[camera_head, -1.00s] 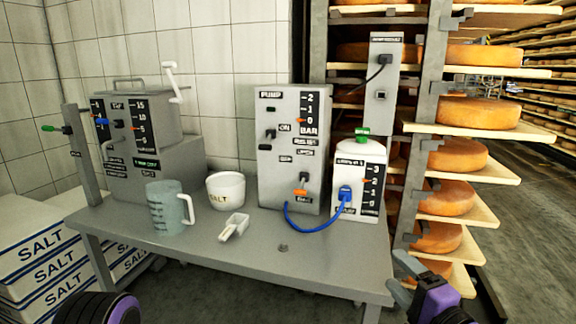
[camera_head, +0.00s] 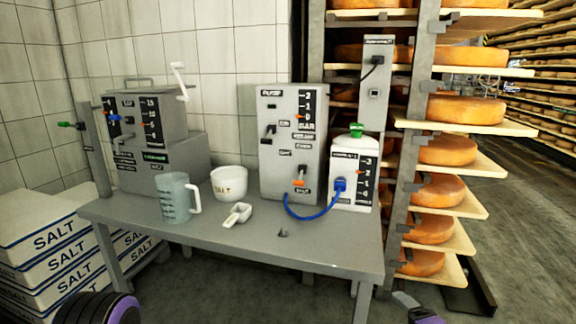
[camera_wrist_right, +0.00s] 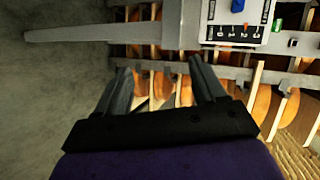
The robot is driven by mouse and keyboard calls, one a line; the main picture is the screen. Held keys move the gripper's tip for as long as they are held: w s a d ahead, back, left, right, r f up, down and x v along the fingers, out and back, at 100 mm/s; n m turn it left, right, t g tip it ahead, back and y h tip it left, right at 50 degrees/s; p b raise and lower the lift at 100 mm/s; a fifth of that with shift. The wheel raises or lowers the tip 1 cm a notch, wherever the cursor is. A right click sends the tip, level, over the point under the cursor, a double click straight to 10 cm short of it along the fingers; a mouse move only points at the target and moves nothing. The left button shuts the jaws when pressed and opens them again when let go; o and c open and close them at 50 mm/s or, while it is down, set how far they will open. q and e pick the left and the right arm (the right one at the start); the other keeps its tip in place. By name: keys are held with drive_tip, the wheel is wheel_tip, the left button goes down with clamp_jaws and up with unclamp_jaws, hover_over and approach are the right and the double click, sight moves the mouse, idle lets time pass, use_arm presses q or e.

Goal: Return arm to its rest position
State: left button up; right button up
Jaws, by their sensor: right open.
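My right gripper (camera_wrist_right: 163,82) shows in the right wrist view with its two fingers apart and nothing between them. In the head view only a small part of the right gripper (camera_head: 408,302) shows at the bottom edge, right of the table (camera_head: 330,252) and clear of it. A dark, purple-edged part of my left arm shows at the bottom left of the head view; the left gripper's fingers are not visible.
On the table stand a jug (camera_head: 175,198), a salt bowl (camera_head: 228,183), a scoop (camera_head: 237,214), a pump box (camera_head: 291,145) and a white canister (camera_head: 352,175) with a blue hose. Salt sacks (camera_head: 50,245) lie left. A cheese rack (camera_head: 455,181) stands right, with open floor before it.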

drive_tip(key=s+d+f+n+g+h, duration=0.3)
drive_tip(key=s+f+n+g, duration=0.15)
drive_tip(key=s+f, duration=0.9)
drive_tip(key=s+d+f+n+g+h, duration=0.2)
drive_tip(key=s+d+f+n+g, duration=0.3)
drive_tip(key=s+f, duration=0.9)
wheel_tip(320, 180, up, 17)
drive_tip(key=a+g+p, duration=0.1)
drive_tip(key=a+p, duration=0.1)
drive_tip(key=p, duration=1.6)
drive_tip(key=shift+s+a+m+p, duration=0.15)
drive_tip(key=shift+s+m+p, duration=0.2)
drive_tip(key=shift+s+p, duration=0.1)
drive_tip(key=shift+r, duration=0.1)
